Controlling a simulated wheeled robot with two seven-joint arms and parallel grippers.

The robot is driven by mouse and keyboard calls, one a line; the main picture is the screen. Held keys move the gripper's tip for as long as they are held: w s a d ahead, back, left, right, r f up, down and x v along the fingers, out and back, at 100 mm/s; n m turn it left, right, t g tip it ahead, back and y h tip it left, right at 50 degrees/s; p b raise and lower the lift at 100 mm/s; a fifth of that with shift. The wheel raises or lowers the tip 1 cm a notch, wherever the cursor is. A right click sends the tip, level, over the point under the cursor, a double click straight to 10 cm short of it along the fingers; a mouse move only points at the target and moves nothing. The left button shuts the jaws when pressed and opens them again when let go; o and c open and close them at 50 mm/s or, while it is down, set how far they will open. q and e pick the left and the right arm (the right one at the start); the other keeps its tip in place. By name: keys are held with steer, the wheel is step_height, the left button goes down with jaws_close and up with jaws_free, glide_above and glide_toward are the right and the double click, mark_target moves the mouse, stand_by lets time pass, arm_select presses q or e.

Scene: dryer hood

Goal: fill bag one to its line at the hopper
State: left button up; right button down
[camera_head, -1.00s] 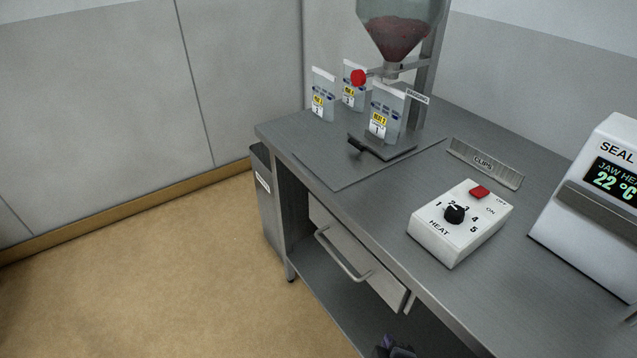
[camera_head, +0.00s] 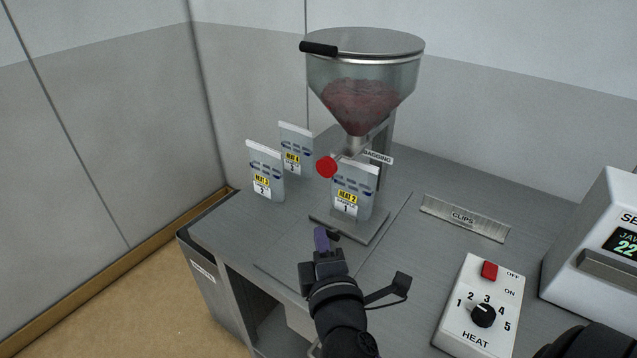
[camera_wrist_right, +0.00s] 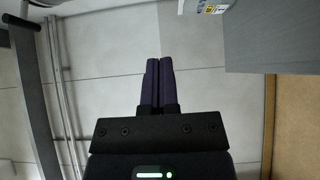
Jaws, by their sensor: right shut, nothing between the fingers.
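Bag one (camera_head: 354,190), labelled HEAT 2 and 1, stands upright on a small grey stand (camera_head: 350,226) beneath the hopper's spout. The hopper (camera_head: 362,85) is clear and funnel-shaped, with dark reddish material inside. A red ball knob (camera_head: 326,167) sits at the spout, left of it. I cannot make out the fill level or line on the bag. My right gripper (camera_head: 321,238) is shut and empty, in front of the stand and below the red knob. Its purple fingers are together in the right wrist view (camera_wrist_right: 158,82). My left gripper is not in view.
Two more bags, numbered 2 (camera_head: 265,172) and 3 (camera_head: 295,150), stand left of the hopper. A clips tray (camera_head: 464,217), a heat dial box (camera_head: 481,312) and a sealer (camera_head: 600,262) are on the right. A bin (camera_head: 207,285) stands at the bench's left end.

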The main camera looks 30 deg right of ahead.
mark_target(332, 162)
steer(key=s+d+x, duration=0.1)
steer(key=d+x, duration=0.1)
steer(key=x, duration=1.1)
steer(key=shift+d, duration=0.25)
steer(key=shift+s, duration=0.1)
steer(key=d, duration=0.1)
steer(key=w+d, duration=0.1)
steer(key=d, duration=0.1)
steer(key=shift+w+d, duration=0.1)
steer(key=shift+w, duration=0.1)
steer(key=shift+r, duration=0.15)
stand_by(0.8)
stand_by(0.3)
steer(key=shift+r, duration=0.1)
stand_by(0.9)
